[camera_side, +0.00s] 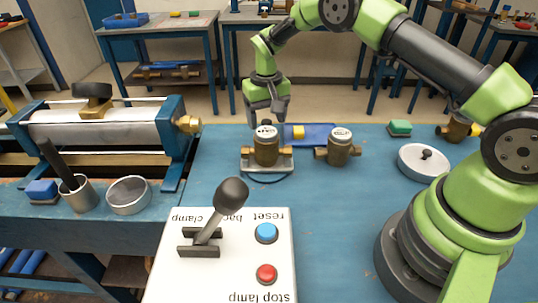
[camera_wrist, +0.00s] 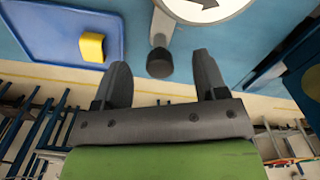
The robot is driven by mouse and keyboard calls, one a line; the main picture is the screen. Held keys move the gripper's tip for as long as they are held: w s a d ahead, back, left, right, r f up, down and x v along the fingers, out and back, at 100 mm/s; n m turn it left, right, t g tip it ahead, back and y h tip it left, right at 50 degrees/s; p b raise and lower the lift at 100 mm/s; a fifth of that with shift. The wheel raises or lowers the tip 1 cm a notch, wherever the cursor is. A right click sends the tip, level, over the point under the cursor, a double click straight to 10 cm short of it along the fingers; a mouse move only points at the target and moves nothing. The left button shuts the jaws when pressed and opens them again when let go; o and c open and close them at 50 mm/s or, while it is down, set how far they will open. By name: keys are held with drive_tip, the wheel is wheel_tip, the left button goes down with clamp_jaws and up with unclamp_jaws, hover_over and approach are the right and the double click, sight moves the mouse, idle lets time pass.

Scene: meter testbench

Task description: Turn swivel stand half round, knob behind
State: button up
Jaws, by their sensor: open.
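The swivel stand (camera_side: 268,166) is a pale plate on the blue table in the side view, with a brass meter (camera_side: 266,150) standing upright on it. In the wrist view a pale round top with a black arrow (camera_wrist: 205,5) is cut by the upper edge. A metal arm with a black knob (camera_wrist: 160,63) sticks out from beneath it. In the side view no knob shows; the meter blocks the area behind it. My gripper (camera_side: 267,118) is open and empty, above and behind the meter. In the wrist view the knob appears between my fingertips (camera_wrist: 162,65); contact cannot be told.
A blue tray (camera_side: 319,130) with a yellow block (camera_side: 298,132) lies beside the stand. A second brass meter (camera_side: 340,148) stands to its right. The clamp bench (camera_side: 100,132) is at left, and the lever box (camera_side: 180,280) is in front.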

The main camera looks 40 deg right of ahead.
drive_tip(key=shift+w+a, duration=0.45)
drive_tip(key=shift+a, duration=0.2)
drive_tip(key=shift+w+a, duration=0.4)
drive_tip(key=shift+a, duration=0.3)
drive_tip(key=shift+w+a, duration=0.3)
drive_tip(key=shift+a, duration=0.5)
drive_tip(key=shift+w+a, duration=0.1)
drive_tip(key=shift+a, duration=1)
